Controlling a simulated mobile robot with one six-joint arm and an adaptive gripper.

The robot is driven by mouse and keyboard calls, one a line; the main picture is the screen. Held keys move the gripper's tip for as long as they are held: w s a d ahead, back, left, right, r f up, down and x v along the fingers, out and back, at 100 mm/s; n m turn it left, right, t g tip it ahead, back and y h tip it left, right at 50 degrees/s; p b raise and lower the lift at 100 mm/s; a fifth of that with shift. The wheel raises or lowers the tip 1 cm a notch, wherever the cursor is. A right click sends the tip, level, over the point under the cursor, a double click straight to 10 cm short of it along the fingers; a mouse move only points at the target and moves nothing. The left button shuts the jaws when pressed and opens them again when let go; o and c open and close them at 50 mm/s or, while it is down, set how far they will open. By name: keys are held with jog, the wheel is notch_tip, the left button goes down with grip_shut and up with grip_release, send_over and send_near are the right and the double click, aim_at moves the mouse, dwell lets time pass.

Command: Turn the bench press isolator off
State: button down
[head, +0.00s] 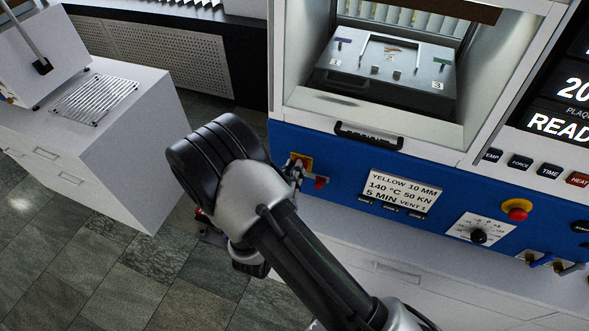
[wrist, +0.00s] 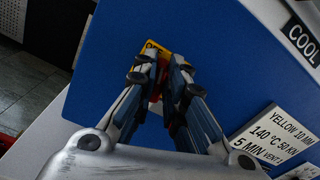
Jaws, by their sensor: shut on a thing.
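The bench press isolator (head: 304,160) is a yellow plate with a red handle on the left of the blue press panel. In the wrist view, the yellow plate (wrist: 152,46) shows lettering that looks like OFF above my fingers. My gripper (wrist: 163,68) is shut on the isolator's red handle, of which a little red shows between the fingers. The fingers hide most of the handle, so its angle cannot be told. In the head view, my gripper (head: 297,172) is at the panel, partly hidden behind my arm.
A red part (head: 320,182) shows just right of the isolator. A label card (head: 398,193), a dial (head: 479,236) and a red-and-yellow emergency stop (head: 517,209) are further right. The press drawer handle (head: 368,136) juts out above. A white cabinet (head: 95,140) stands left, across open floor.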

jog(key=shift+w+a+f+n+p, duration=0.15)
jog(key=shift+n+p, duration=0.55)
jog(key=shift+n, duration=1.65)
jog(key=shift+s+a+f+n+p, duration=0.2)
jog(key=shift+n+p, duration=0.45)
jog(key=shift+n, duration=1.65)
jog(key=shift+w+a+f+n+p, duration=0.2)
jog(key=shift+n+p, duration=0.5)
jog(key=shift+n, duration=1.65)
jog(key=shift+d+f, duration=0.1)
jog(key=shift+d, duration=0.1)
jog(key=c, duration=1.6)
grip_release()
jog(key=shift+c, duration=0.2)
jog(key=shift+a, duration=0.1)
jog(key=v, duration=1.2)
